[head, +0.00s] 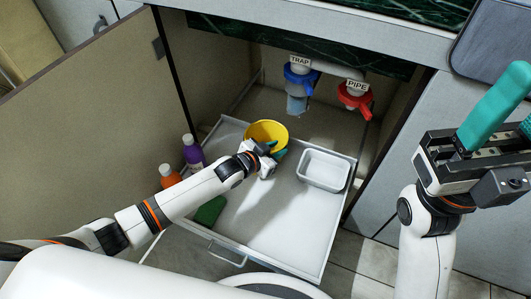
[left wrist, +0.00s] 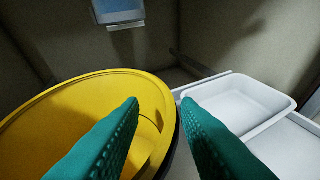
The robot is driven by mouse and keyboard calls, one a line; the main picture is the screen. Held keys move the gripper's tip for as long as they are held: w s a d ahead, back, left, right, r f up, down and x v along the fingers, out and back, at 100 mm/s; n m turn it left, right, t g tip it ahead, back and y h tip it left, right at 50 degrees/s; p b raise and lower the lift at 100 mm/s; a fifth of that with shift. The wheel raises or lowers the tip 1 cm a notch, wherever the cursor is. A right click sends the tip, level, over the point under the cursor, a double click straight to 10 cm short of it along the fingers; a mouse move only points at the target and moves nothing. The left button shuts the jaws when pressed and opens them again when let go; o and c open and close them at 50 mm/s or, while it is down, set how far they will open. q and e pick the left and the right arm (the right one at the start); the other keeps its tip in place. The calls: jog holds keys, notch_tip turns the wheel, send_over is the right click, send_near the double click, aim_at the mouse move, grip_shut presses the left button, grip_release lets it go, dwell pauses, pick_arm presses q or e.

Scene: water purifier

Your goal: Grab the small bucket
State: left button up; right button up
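The small yellow bucket (head: 268,129) stands in the pulled-out drawer, toward its back. It fills the left of the left wrist view (left wrist: 60,110). My left gripper (head: 276,149) is at the bucket's near right side. In the left wrist view its teal fingers (left wrist: 160,105) are apart, the left one over the bucket's opening and the right one just outside the rim. The bucket's wall shows between them; I cannot tell whether either finger touches it. My right gripper (head: 521,95) is raised at the right edge, empty, its fingers apart and partly cut off.
A white tray (head: 325,169) sits right of the bucket in the drawer (head: 265,238). Purple (head: 193,152) and orange (head: 170,176) bottles and a green sponge (head: 210,210) are at left. Blue trap (head: 299,76) and red pipe (head: 354,97) fittings hang above. An open door (head: 100,130) stands left.

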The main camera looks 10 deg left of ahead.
pick_arm(q)
grip_shut()
dwell(0.5)
